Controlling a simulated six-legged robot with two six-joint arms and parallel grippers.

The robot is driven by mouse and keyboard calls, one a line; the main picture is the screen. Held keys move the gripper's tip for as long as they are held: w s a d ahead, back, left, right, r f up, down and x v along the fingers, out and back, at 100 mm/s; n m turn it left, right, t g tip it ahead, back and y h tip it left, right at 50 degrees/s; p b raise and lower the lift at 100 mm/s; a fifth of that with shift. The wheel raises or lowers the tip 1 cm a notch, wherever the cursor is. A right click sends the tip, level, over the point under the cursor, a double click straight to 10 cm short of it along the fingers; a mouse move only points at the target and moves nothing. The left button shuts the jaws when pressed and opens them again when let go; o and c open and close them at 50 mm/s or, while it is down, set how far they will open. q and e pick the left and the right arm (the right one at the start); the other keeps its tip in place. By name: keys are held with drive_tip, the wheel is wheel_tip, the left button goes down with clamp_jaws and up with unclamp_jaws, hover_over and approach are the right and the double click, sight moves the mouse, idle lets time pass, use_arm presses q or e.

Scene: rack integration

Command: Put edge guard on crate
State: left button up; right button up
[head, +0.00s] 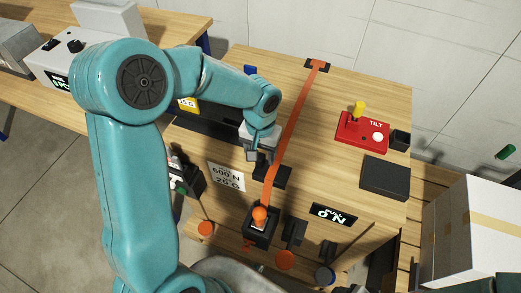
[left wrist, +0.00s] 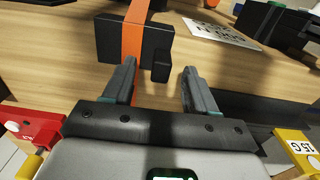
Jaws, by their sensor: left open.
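My left gripper (head: 258,158) is above the wooden table beside the orange strap (head: 293,115). In the left wrist view its two fingers (left wrist: 158,85) are apart with nothing gripped. A dark block with a small side tab (left wrist: 112,42) lies just ahead of the fingertips, with the strap (left wrist: 134,24) across it. This block also shows in the head view (head: 281,178), just below the gripper. I cannot tell for certain whether it is the edge guard. The crate cannot be clearly identified; a pale taped box (head: 470,235) stands at the right. My right gripper is not in view.
The strap runs from a far bracket (head: 317,64) to a black ratchet (head: 262,232) with an orange knob. A red TILT box (head: 362,130) with a yellow lever and a flat dark slab (head: 385,178) are on the right. A display (head: 333,214) reads 0 N.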

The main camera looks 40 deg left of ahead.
use_arm(q)
wheel_tip(320, 180, up, 16)
drive_tip(key=p, duration=0.1)
drive_tip(key=shift+r, duration=0.15)
drive_tip(key=shift+s, duration=0.1)
idle(0.6)
